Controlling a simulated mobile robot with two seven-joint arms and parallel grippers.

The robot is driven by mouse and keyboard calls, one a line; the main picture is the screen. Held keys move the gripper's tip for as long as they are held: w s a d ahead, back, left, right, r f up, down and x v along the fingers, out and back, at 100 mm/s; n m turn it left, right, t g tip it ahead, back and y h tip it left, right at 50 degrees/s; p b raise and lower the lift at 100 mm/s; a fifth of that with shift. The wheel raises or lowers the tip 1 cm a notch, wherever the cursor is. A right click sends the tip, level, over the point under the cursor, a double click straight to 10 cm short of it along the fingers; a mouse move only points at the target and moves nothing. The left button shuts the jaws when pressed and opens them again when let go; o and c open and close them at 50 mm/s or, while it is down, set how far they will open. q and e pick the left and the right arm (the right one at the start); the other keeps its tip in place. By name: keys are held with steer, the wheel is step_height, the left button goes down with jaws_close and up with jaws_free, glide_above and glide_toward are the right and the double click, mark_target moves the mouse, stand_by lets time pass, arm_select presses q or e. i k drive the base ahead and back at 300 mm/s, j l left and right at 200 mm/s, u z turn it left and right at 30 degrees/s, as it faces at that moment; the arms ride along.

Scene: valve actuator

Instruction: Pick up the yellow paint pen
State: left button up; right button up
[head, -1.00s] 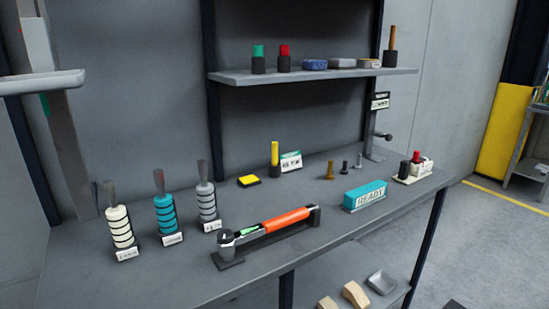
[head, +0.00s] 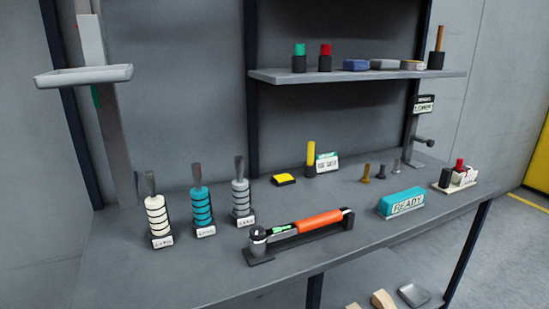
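The yellow paint pen (head: 311,153) stands upright in a small black holder (head: 310,171) toward the back of the grey workbench. A small white and teal label card (head: 327,162) stands just to its right. A yellow-topped black pad (head: 284,179) lies to its left. Neither of my grippers shows in the head view.
A torque wrench with an orange handle (head: 320,220) rests on a black stand in front. Ringed white, teal and grey stacks (head: 201,211) stand left. A teal READY block (head: 401,201) stands right. A shelf (head: 360,76) with green and red pens hangs above.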

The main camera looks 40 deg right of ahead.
mark_target(311, 144)
steer(key=l+u, duration=0.3)
steer(key=k+l+u, duration=0.35)
steer(key=l, duration=0.3)
steer(key=k+l+u, duration=0.1)
steer(key=l, duration=0.25)
steer(key=k+l+u, duration=0.1)
steer(key=k+l, duration=0.15)
steer(key=l, duration=0.15)
steer(key=k+l+u, duration=0.1)
steer(key=l, duration=0.25)
steer(key=k, duration=0.1)
